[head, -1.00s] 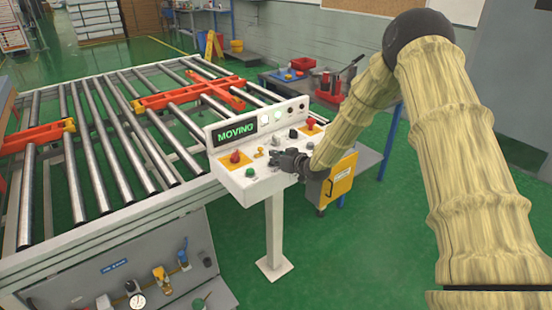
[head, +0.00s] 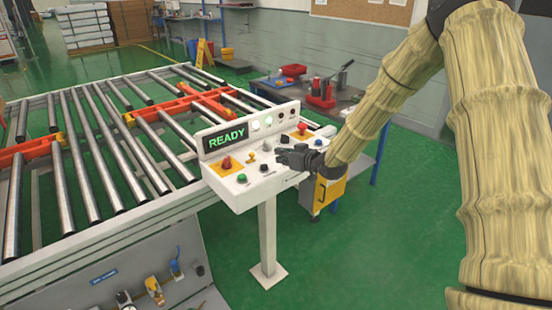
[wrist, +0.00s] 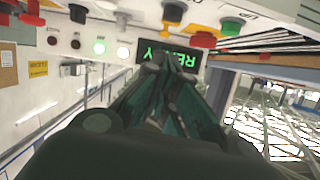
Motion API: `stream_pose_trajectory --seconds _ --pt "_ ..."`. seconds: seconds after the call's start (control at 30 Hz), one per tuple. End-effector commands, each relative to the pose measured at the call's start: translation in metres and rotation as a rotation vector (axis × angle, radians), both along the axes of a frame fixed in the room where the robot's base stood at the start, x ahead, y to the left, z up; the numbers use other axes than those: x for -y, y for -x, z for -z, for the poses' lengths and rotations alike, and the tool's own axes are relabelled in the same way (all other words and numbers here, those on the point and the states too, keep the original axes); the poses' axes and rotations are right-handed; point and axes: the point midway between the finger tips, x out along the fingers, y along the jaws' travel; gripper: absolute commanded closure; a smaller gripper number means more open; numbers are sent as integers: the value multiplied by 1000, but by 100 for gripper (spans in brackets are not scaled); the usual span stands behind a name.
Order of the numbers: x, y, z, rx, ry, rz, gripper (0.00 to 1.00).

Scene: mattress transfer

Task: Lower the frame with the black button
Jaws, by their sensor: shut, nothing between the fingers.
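The white control panel (head: 240,190) stands on a post beside the roller table. Its display (head: 226,138) reads READY in green. A black button (head: 264,168) sits on the panel's sloped face, right of a green button (head: 242,178). My gripper (head: 281,154) is shut and empty, just above the panel near the black button. I cannot tell whether it touches anything. In the wrist view the panel appears upside down, with my shut fingers (wrist: 168,65) in front of the display (wrist: 172,54). The orange-red frame (head: 180,103) lies among the rollers.
A red mushroom button (head: 226,163) on a yellow plate and a yellow lever (head: 251,157) are close to my gripper. Another red button (head: 302,130) is at the panel's far right. A workbench (head: 345,105) with red items stands behind. Green floor is open in front.

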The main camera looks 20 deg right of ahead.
Motion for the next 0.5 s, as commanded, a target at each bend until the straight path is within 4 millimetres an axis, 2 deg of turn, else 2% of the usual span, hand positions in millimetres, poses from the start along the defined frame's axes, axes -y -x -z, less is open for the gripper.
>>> stream_pose_trajectory --seconds 0.2,0.5 --pt "5 12 -4 0 0 0 100" --pt "5 14 -5 -1 0 0 100"
